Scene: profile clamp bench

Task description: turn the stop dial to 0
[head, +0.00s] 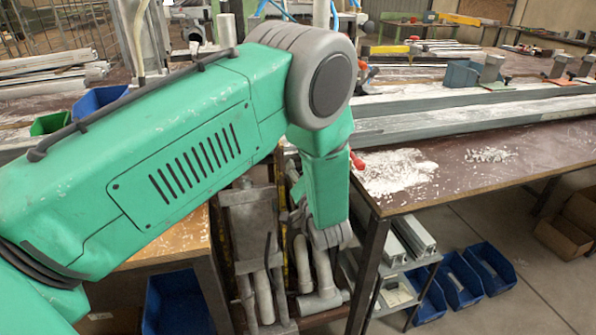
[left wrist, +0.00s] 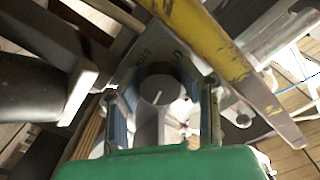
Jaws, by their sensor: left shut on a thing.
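The stop dial (left wrist: 160,85) is a round dark grey knob in the middle of the left wrist view, with a short pale mark on its face. In the head view my green left arm reaches down to the machinery beside the bench, and the dial cannot be made out there. My right gripper is in neither view.
A yellow bar (left wrist: 205,40) crosses close above the dial, and a dark cylinder (left wrist: 35,95) lies to its left. In the head view, a brown bench (head: 460,170) with metal profiles (head: 450,125) stands right of my arm. Blue bins (head: 490,265) sit below it.

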